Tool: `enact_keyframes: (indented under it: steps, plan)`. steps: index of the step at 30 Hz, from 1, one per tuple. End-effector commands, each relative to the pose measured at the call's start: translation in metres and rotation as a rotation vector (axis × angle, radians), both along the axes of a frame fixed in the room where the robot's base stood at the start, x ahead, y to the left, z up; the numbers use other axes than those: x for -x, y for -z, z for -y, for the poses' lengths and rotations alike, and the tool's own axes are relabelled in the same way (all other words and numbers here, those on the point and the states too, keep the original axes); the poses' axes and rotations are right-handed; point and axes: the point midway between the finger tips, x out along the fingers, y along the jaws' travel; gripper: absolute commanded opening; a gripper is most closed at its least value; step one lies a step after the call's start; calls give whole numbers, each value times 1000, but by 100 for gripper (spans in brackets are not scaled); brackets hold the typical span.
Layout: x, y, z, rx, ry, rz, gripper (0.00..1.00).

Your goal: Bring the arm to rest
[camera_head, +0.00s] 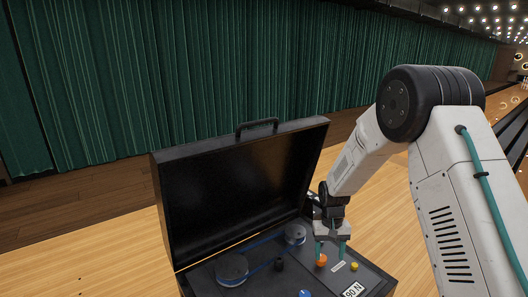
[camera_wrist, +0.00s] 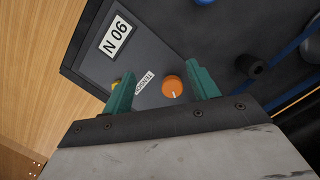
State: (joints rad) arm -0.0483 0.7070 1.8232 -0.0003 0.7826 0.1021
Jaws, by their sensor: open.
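My gripper (camera_head: 332,247) hangs from my white arm over the right part of an open black case, its green fingers pointing down. In the wrist view the fingers of my gripper (camera_wrist: 163,85) are spread apart. An orange knob (camera_wrist: 172,87) with a white mark shows between them, and nothing is held. The orange knob (camera_head: 321,261) also shows in the head view, close to the left finger. I cannot tell whether a finger touches it. A label reading "TENSION" (camera_wrist: 145,82) lies beside the knob.
The open case (camera_head: 240,135) has its lid raised behind my gripper. Inside are two grey pulleys (camera_head: 232,268) with a blue belt, a black knob (camera_head: 279,264), a blue knob (camera_head: 305,293), a yellow knob (camera_head: 354,266) and a "90 N" plate (camera_head: 353,290). Wooden floor surrounds it; a green curtain (camera_head: 150,80) hangs behind.

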Motion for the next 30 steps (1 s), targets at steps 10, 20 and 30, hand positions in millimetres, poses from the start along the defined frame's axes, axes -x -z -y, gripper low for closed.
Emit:
enact_keyframes:
  steps: [10, 20, 30]
  plan:
    - [94, -116, 9, -5, -35, -73, 59]
    - [188, -207, 17, -11, -53, -58, 59]
    - [282, -264, 22, -13, -64, 13, 59]
